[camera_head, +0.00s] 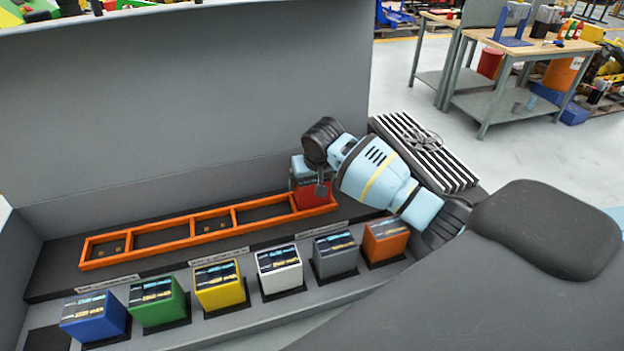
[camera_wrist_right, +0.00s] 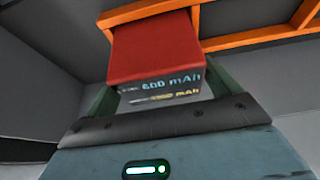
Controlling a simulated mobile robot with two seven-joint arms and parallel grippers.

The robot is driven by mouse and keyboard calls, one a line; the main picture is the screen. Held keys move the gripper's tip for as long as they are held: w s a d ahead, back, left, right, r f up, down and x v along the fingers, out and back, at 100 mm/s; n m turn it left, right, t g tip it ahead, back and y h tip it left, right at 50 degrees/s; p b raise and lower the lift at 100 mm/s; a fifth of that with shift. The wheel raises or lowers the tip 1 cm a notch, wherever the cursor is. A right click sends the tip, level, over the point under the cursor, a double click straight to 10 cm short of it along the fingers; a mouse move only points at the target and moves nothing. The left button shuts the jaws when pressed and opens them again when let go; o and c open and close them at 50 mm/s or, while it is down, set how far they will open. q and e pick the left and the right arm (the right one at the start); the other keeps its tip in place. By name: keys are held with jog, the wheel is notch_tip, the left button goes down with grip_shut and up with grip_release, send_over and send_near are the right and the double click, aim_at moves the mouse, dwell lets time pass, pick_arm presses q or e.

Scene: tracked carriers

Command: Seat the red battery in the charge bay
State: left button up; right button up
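The red battery (camera_head: 314,194) is at the right end of the orange bay frame (camera_head: 163,225), inside or just above its rightmost compartment. How deep it sits cannot be told. My right gripper (camera_head: 308,176) reaches down over it from the right. In the right wrist view the battery (camera_wrist_right: 152,50) is between my two fingers, which touch its sides, and the orange frame (camera_wrist_right: 150,10) runs around its far end. The battery's base is hidden. The frame's compartments to the left are empty, and two show small contacts. My left gripper is not in view.
A front row holds blue (camera_head: 95,316), green (camera_head: 158,303), yellow (camera_head: 220,286), white (camera_head: 279,269), grey (camera_head: 335,256) and orange (camera_head: 385,240) batteries close to my arm. A tall grey panel (camera_head: 180,100) stands behind the frame. A ribbed dark unit (camera_head: 445,160) is at right.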

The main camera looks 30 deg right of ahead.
jog(key=shift+o, duration=0.9)
jog(key=shift+s+f, duration=0.1)
jog(key=shift+v, duration=4)
